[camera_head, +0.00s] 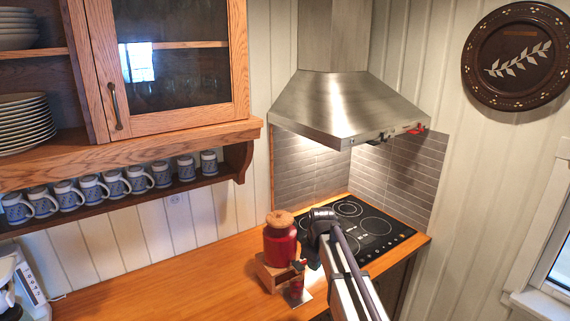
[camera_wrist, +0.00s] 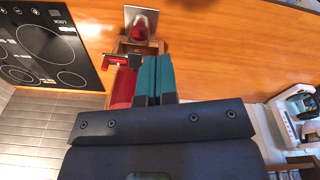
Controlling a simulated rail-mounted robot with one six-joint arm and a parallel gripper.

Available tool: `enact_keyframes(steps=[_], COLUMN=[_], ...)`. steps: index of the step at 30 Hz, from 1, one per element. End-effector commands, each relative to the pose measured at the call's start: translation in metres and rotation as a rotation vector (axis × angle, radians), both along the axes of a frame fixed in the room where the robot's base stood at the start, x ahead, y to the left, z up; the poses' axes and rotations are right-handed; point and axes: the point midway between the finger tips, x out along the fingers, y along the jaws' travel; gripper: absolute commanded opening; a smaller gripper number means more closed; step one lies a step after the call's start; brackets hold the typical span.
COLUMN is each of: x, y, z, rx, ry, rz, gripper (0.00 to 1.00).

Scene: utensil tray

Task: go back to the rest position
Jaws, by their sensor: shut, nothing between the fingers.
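My gripper shows in the wrist view as two teal fingers (camera_wrist: 153,66) pressed together with nothing between them. In the head view the arm reaches in from the lower right, and its dark wrist (camera_head: 318,224) is just right of a red jar; the fingertips are not clear there. The red jar (camera_head: 280,246) with a round wooden lid stands upright at a small wooden utensil tray (camera_head: 268,276) on the counter. In the wrist view part of the tray (camera_wrist: 141,48) shows beyond the fingertips, and red surfaces show just left of the fingers.
A small red item (camera_head: 296,288) is near a metal plate by the tray. A black cooktop (camera_head: 363,228) lies behind my arm, under a steel hood (camera_head: 350,108). Mugs (camera_head: 92,189) line the shelf at left. The wooden counter (camera_head: 175,278) left of the tray is clear.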

Motion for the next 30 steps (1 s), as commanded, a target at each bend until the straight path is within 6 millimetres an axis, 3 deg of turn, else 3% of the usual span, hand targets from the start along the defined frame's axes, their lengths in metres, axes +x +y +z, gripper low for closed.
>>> enact_keyframes(steps=[1, 3, 6, 9, 13, 30], x=[-0.062, -0.125, -0.204, -0.257, -0.263, -0.260], y=[-0.014, -0.030, -0.050, -0.064, -0.070, -0.071], z=[-0.044, -0.078, -0.126, -0.165, -0.182, -0.176], rx=[0.004, 0.001, -0.011, -0.023, -0.022, -0.020], ry=[0.031, 0.070, 0.103, 0.112, 0.111, 0.109], rz=[-0.208, -0.505, -0.799, -0.877, -0.890, -0.889], gripper=[0.00, 0.00, 0.00, 0.00, 0.00, 0.00])
